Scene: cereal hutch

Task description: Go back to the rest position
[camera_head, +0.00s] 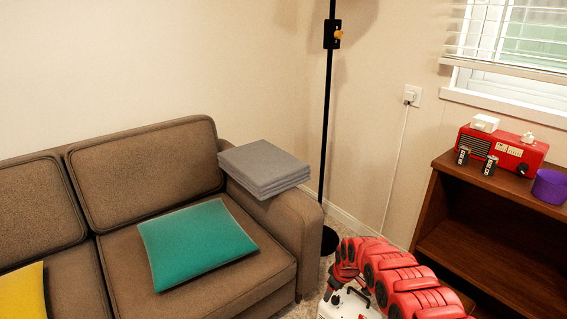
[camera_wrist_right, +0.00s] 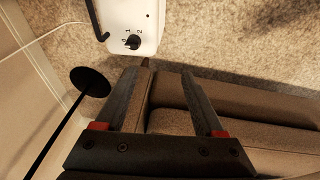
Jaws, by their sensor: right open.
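My right arm (camera_head: 405,285), in red segments, comes in at the lower right of the head view. My right gripper (camera_wrist_right: 161,75) shows in the right wrist view with its two dark fingers spread apart and nothing between them. The brown sofa arm and carpet lie beyond the fingers in that view. In the head view the gripper's fingers are hard to make out beside the red arm. My left gripper is in neither view.
A white appliance (camera_wrist_right: 130,22) with a dial stands near my right gripper. A brown sofa (camera_head: 140,170) holds a teal cushion (camera_head: 195,243) and folded grey cloth (camera_head: 263,166). A black lamp pole (camera_head: 326,130) stands behind. A wooden shelf (camera_head: 440,158) bears a red radio (camera_head: 500,148).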

